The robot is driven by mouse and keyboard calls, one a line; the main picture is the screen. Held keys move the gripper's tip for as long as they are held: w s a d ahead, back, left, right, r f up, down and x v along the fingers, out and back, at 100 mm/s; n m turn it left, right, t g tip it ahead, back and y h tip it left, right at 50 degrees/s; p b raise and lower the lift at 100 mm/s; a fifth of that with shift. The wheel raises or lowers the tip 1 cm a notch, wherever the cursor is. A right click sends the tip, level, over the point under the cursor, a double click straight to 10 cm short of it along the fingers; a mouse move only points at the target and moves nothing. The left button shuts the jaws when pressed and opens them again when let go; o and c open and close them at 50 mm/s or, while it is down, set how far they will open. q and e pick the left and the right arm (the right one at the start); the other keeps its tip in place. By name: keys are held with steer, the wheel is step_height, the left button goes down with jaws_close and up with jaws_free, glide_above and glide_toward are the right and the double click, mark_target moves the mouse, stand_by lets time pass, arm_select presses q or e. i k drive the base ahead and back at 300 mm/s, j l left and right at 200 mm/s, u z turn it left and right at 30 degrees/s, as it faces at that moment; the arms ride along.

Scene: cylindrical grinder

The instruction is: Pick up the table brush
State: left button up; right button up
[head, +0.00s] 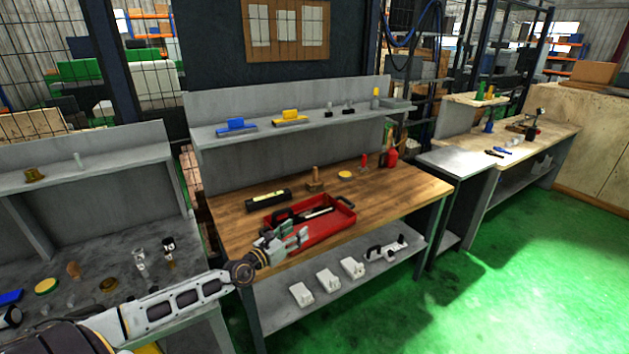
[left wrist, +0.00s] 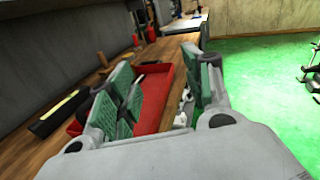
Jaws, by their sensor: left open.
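I cannot tell for sure which object is the table brush. On the wooden bench, a dark tool with a pale part (head: 316,213) lies in the red tray (head: 340,223). A small wooden piece with an upright handle (head: 315,182) stands behind the tray. A blue tool (head: 236,127) and a yellow tool (head: 290,119) lie on the grey shelf above. My left gripper (head: 288,241) is open and empty at the tray's front left corner. In the left wrist view its green-padded fingers (left wrist: 165,88) are spread, with the tray between and beyond them. My right gripper is not in view.
A black case with a yellow strip (head: 268,200) lies left of the tray. A red bottle (head: 391,155) stands at the back right of the bench. White parts (head: 327,281) lie on the lower shelf. Bare wood (head: 400,188) is free right of the tray.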

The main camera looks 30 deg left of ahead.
mark_target(316, 183)
steer(key=i+j, duration=1.3)
steer(key=i, duration=0.05)
